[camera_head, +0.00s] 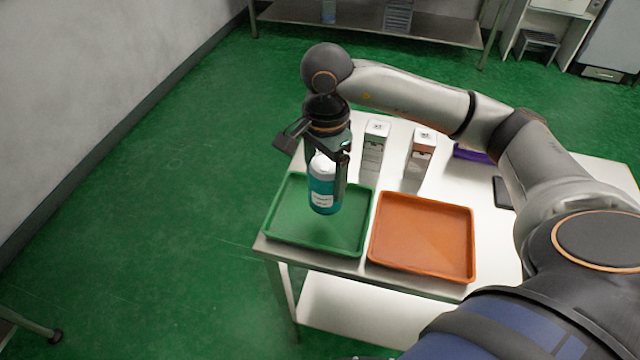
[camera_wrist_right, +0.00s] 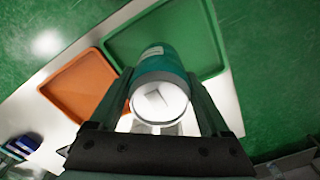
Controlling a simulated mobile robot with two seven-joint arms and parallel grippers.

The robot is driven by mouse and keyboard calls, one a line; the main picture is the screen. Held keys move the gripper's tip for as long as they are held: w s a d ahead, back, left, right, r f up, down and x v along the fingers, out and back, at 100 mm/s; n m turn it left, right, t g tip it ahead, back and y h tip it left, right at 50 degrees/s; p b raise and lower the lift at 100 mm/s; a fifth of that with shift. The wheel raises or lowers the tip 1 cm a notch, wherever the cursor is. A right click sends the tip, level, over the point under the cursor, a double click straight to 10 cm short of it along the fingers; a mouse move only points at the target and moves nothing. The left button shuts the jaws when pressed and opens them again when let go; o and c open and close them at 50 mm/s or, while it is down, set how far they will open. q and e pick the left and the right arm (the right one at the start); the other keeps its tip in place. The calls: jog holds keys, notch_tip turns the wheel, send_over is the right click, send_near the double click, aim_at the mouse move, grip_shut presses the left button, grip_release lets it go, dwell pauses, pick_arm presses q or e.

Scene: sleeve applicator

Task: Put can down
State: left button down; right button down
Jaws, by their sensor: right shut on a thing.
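The can (camera_head: 322,187) is teal with a white top and a white label. My right gripper (camera_head: 328,168) is shut on it and holds it upright over the green tray (camera_head: 290,236). In the right wrist view the can (camera_wrist_right: 164,66) sits between the two fingers of the gripper (camera_wrist_right: 160,95), its white top facing the camera. The green tray (camera_wrist_right: 205,45) shows beyond it there. I cannot tell for sure whether the can's base touches the tray, but it seems a little above it. My left gripper is not in view.
An empty orange tray (camera_head: 422,238) lies right of the green tray on the white table (camera_head: 480,215). Two small boxes (camera_head: 376,135) (camera_head: 423,142) stand behind the trays. A purple item (camera_head: 471,154) and a dark flat object (camera_head: 502,193) lie at right.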

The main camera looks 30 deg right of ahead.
jog(key=shift+w+f, duration=0.7)
jog(key=shift+f, duration=1.6)
jog(key=shift+f, duration=0.2)
grip_release()
jog(key=shift+r, duration=0.1)
